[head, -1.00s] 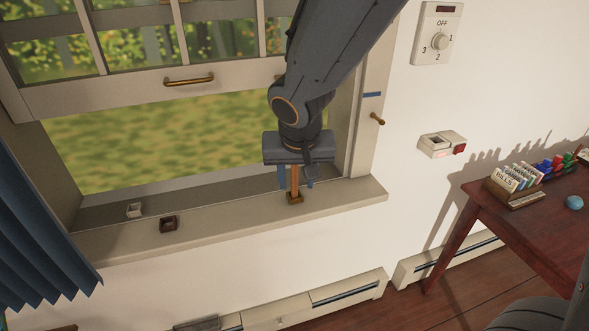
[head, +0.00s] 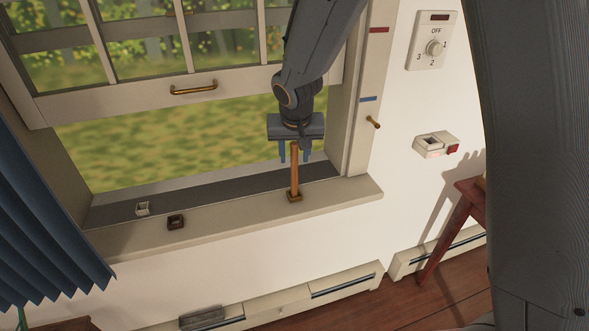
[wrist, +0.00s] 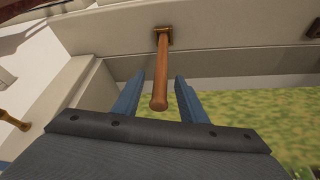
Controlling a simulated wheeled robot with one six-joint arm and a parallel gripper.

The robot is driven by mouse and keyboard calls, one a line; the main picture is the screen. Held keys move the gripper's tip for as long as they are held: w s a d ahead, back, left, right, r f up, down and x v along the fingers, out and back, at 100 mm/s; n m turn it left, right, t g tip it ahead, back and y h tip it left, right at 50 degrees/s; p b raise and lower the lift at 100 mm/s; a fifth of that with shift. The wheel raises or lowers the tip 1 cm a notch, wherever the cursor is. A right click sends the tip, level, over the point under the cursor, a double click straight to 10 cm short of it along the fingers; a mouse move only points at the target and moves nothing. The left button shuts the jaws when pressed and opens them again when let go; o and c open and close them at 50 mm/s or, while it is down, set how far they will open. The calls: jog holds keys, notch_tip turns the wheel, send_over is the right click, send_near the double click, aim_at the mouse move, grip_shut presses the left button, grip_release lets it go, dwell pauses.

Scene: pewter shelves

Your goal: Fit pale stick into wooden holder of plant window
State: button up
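An orange-brown stick (head: 294,170) stands upright in a small square brownish-gold holder (head: 294,197) on the window sill. The stick also shows in the wrist view (wrist: 162,72), its free end toward my gripper. No paler stick is in view. A dark brown square holder (head: 176,221) and a whitish one (head: 142,208) sit farther left on the sill; both look empty. My gripper (head: 295,156) is open near the stick's top. In the wrist view, the blue fingers (wrist: 158,98) are apart, with a gap on both sides of the stick's end.
The window sash (head: 205,92) is raised, with its lower opening free. A blue curtain (head: 45,215) hangs at the left. The right window frame (head: 362,110) is close to my gripper. A wall box (head: 435,145) and a red-brown table (head: 462,210) are at the right.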

jog(key=shift+w+f, duration=0.15)
jog(key=shift+f, duration=0.4)
grip_shut()
jog(key=shift+r, duration=0.1)
jog(key=shift+r+p, duration=0.85)
jog(key=shift+d+f+b, duration=0.1)
jog(key=shift+f+b, duration=0.15)
jog(key=shift+b, duration=1)
